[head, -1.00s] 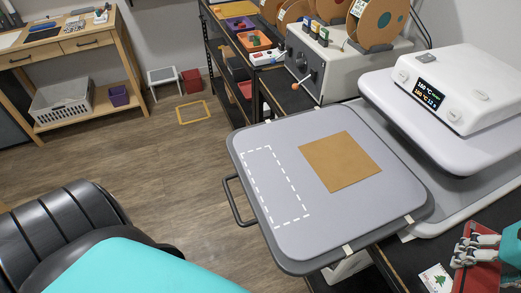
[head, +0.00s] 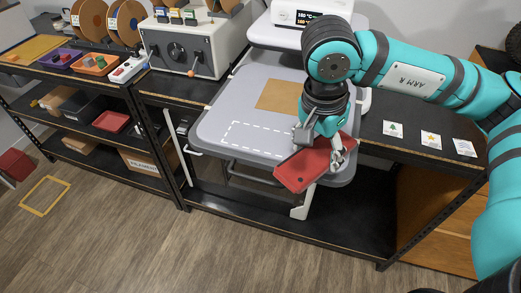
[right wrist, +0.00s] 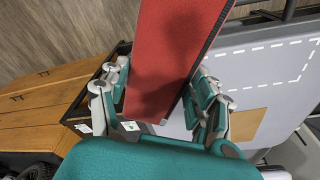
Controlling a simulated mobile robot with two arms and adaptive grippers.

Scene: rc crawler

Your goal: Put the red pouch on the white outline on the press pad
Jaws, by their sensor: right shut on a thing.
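My right gripper (head: 320,146) is shut on the red pouch (head: 303,170) and holds it tilted over the front right edge of the grey press pad (head: 212,122). The pouch also fills the upper middle of the right wrist view (right wrist: 168,55), between the two fingers. The dashed white outline (head: 230,132) lies on the front of the pad, left of the pouch; its right end is partly covered by my gripper and the pouch in the head view. In the right wrist view, the outline (right wrist: 255,47) is right of the pouch. My left gripper is not in view.
A tan square (head: 277,96) lies on the pad behind the outline. The white press head (head: 290,14) is behind it. A grey machine (head: 200,48) stands to the left. Several picture cards (head: 430,138) lie on the black bench at right.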

